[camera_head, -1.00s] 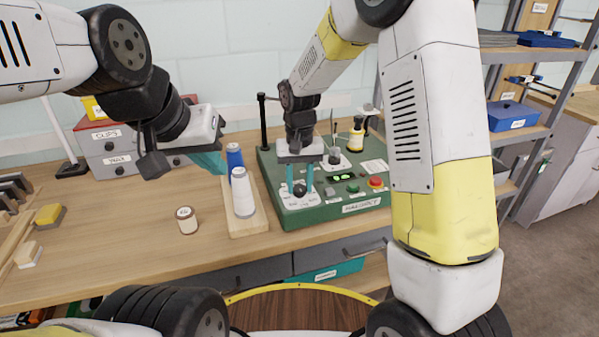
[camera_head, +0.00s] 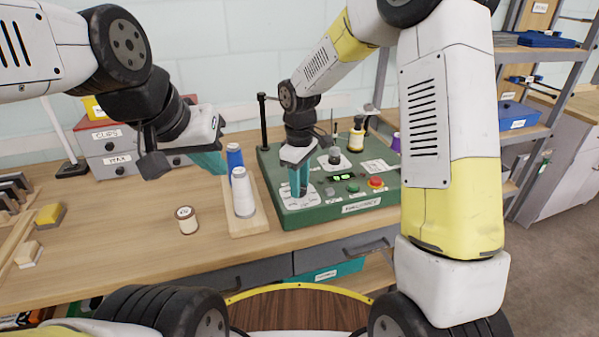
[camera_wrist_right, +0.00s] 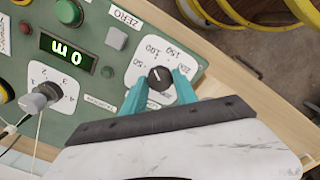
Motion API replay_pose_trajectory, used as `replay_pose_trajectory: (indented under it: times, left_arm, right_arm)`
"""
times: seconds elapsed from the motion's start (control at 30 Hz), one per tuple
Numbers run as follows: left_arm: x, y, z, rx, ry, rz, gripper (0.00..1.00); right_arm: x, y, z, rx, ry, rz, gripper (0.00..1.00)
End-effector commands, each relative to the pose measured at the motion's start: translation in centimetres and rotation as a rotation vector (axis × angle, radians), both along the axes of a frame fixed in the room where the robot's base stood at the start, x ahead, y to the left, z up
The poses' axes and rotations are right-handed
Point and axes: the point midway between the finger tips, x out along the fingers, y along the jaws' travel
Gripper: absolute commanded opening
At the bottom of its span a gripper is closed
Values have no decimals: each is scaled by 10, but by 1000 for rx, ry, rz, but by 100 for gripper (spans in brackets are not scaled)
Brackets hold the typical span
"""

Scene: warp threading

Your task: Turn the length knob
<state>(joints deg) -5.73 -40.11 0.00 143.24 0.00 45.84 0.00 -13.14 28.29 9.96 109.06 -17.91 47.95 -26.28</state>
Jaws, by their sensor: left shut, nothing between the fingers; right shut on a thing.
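The length knob (camera_wrist_right: 160,78) is a round black knob on a white dial plate marked with numbers such as 50, 100 and 150. It sits on the green machine panel (camera_head: 335,210). My right gripper (camera_head: 299,190) points down at the panel's left part, and its teal fingers mostly hide the knob in the head view. In the right wrist view, the fingers (camera_wrist_right: 159,84) stand on either side of the knob and hold it. A light pointer line shows on the knob's top. My left gripper (camera_head: 212,163) is shut and empty, above the table left of the spools.
A wooden board with a blue and white spool (camera_head: 243,193) stands left of the panel. The panel carries a green display (camera_head: 345,177), a red button (camera_head: 375,182) and a second knob (camera_wrist_right: 45,92).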

Motion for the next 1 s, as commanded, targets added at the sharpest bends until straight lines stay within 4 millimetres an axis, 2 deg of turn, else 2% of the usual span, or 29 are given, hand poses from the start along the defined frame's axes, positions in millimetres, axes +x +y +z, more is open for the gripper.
replay_pose_trajectory:
  times: [0.5,1.0]
  left_arm:
    - [0,0,0,0,0,0,0]
    - [0,0,0,0,0,0,0]
  right_arm:
    - [1,0,0,1,-3,446,0]
    - [0,0,0,0,-2,631,0]
